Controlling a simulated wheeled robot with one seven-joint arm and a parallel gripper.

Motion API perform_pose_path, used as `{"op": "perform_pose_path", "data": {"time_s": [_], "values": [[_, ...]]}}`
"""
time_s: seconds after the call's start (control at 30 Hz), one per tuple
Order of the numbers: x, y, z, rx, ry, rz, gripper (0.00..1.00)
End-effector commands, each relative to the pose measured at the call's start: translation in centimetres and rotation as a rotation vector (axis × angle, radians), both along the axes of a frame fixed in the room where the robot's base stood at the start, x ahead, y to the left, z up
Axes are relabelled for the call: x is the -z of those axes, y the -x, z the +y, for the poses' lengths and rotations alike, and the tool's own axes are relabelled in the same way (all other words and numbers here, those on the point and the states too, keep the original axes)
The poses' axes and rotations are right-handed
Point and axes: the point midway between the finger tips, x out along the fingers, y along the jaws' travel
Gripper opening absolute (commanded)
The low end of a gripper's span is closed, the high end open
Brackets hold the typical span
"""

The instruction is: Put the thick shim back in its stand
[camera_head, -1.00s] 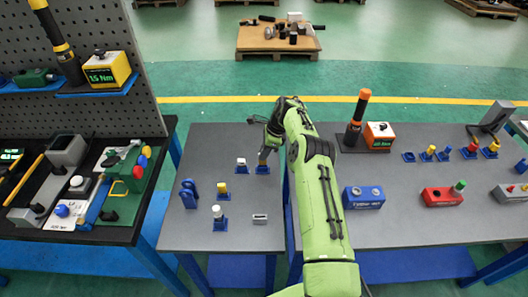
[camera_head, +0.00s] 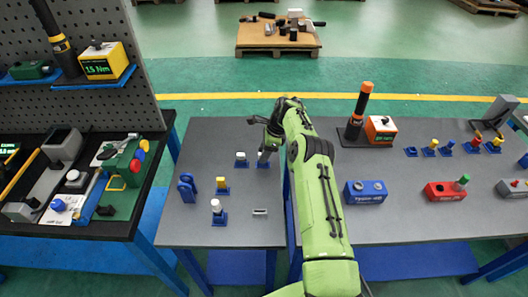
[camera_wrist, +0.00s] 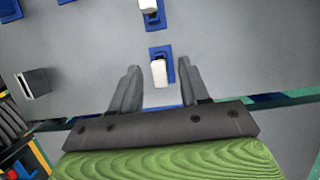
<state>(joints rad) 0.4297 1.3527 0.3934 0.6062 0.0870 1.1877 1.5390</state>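My gripper (camera_wrist: 158,90) is over the left part of the grey bench, with its two fingers apart. In the wrist view a pale block (camera_wrist: 159,74), which could be the thick shim, is in a blue stand (camera_wrist: 168,52) between the fingers. A gap shows on each side of it. In the head view that stand (camera_head: 263,165) is at my gripper (camera_head: 265,158), which partly hides it. A second blue stand with a white-topped piece (camera_head: 241,156) is just to its left and also shows at the top of the wrist view (camera_wrist: 149,5).
A grey block (camera_head: 260,212) lies loose on the bench. A yellow-topped piece (camera_head: 221,183), a white-topped piece (camera_head: 216,206) and a blue holder (camera_head: 187,188) stand to the left. A torque tool (camera_head: 358,112) stands on the right bench.

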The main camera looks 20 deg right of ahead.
Motion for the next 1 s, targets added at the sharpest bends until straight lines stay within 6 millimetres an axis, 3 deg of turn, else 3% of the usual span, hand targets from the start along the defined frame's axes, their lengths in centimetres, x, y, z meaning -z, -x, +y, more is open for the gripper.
{"op": "perform_pose_path", "data": {"time_s": [0.47,1.0], "values": [[-0.3,0.0,-0.1,0.0,0.0,0.0,0.46],[-4.8,0.6,-1.6,0.0,0.0,0.0,0.46]]}}
